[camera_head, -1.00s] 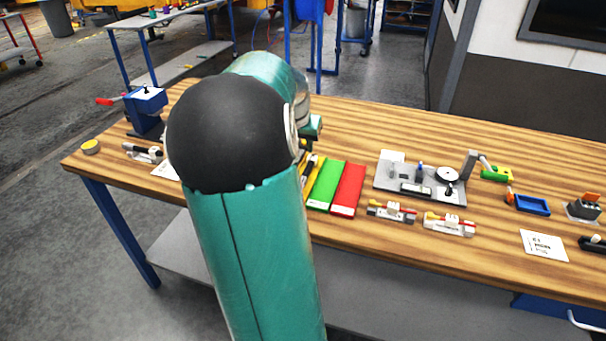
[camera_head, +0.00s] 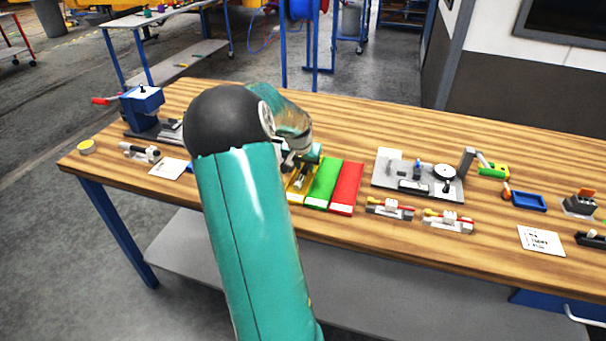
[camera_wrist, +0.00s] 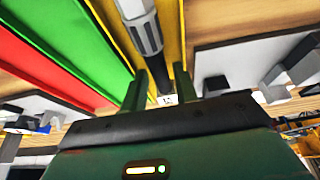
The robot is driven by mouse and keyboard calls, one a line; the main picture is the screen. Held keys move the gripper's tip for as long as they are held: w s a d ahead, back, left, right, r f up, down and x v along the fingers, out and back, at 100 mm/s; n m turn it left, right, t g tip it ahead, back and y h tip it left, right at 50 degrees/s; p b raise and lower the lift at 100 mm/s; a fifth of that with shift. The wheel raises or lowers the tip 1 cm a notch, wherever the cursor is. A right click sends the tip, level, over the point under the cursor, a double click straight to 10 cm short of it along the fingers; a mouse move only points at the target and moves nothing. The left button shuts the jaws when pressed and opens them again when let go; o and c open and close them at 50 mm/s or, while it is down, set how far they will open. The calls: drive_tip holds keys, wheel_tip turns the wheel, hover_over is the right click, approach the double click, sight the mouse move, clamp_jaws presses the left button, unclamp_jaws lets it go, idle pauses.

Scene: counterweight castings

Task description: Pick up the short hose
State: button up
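A short piece with a ribbed grey metal fitting and a dark section, which looks like the short hose (camera_wrist: 147,36), lies along the yellow tray (camera_wrist: 170,32) in the wrist view. My gripper (camera_wrist: 160,70) is open, with one green finger on each side of the dark section. Narrow gaps seem to show beside it, so I see no clear contact. In the head view my gripper is over the yellow tray (camera_head: 296,197), largely hidden by my own arm. The hose cannot be told apart there.
Green (camera_head: 322,183) and red (camera_head: 347,187) trays lie right of the yellow one. A grey fixture plate (camera_head: 388,181) and two small holders (camera_head: 390,208) (camera_head: 447,221) stand further right. A blue press (camera_head: 142,105) stands at the left. The table's front strip is mostly bare.

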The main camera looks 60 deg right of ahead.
drive_tip(key=shift+d+f, duration=0.1)
drive_tip(key=shift+c, duration=0.2)
clamp_jaws()
drive_tip(key=shift+r, duration=0.7)
drive_tip(key=w+a+r, duration=0.1)
drive_tip(key=a+r, duration=1)
drive_tip(key=a, duration=0.3)
drive_tip(key=shift+w+r, duration=0.25)
drive_tip(key=shift+r, duration=0.05)
